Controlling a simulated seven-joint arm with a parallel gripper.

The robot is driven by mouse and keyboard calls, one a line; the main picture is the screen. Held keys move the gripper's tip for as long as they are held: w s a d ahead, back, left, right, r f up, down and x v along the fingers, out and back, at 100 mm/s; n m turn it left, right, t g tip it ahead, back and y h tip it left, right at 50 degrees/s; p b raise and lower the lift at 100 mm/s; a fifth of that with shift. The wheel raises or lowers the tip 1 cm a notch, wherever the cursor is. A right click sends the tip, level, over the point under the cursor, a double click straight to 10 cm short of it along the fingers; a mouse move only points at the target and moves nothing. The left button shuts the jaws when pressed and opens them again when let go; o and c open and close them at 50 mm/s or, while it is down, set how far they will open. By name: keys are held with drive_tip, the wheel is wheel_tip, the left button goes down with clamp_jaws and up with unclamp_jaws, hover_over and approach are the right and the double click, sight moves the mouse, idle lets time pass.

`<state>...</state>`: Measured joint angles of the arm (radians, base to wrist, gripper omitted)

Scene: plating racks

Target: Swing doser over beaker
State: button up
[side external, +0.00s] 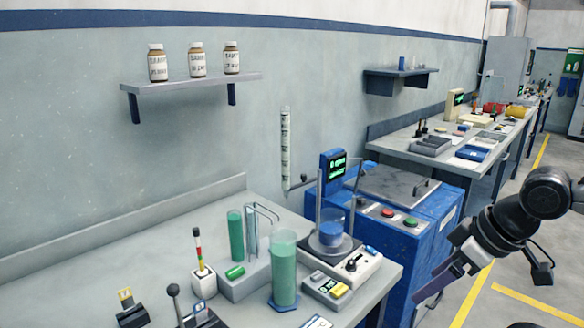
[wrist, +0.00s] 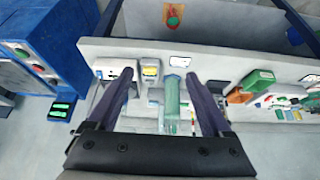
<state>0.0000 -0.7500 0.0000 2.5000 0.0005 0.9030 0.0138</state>
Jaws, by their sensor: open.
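In the side view a clear beaker with blue liquid (side external: 331,232) stands upright on a white stirrer with a dark knob (side external: 354,265). Beside it a thin upright post carries a short arm with a black knob (side external: 304,178), pointing left, away from the beaker; it may be the doser, but I cannot tell for sure. My gripper (side external: 430,298) is open and empty, in front of the blue cabinet and to the right of the beaker, apart from both. In the wrist view its fingers (wrist: 160,76) are spread above the bench; the beaker cannot be made out there.
A tall green-filled cylinder (side external: 284,270) stands left of the stirrer and shows between my fingers in the wrist view (wrist: 172,95). A blue display (side external: 334,165) rises behind the beaker. The blue cabinet (side external: 400,232) stands to the right. The aisle floor is clear.

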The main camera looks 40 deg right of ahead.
drive_tip(key=a+m+y, duration=0.1)
drive_tip(key=a, duration=0.1)
drive_tip(key=a+m+y, duration=0.1)
drive_tip(key=a, duration=0.1)
drive_tip(key=a+r+m+g+y, duration=0.1)
drive_tip(key=a, duration=0.1)
drive_tip(key=shift+s, duration=0.2)
drive_tip(key=c, duration=0.4)
drive_tip(key=w+a+r+m+y, duration=0.5)
drive_tip(key=w+a+m+y, duration=0.2)
drive_tip(key=w, duration=0.1)
drive_tip(key=w+d+r+m+t+y, duration=0.2)
drive_tip(key=w+r+m, duration=0.1)
drive_tip(key=w+m, duration=0.4)
drive_tip(key=w+d+r+m+t, duration=0.1)
drive_tip(key=w+d+m+t, duration=0.4)
drive_tip(key=w+d, duration=0.4)
drive_tip(key=m+t+h, duration=0.6)
drive_tip(key=m, duration=0.4)
approach(304, 175)
drive_tip(key=x, duration=1)
drive_tip(key=shift+f, duration=0.35)
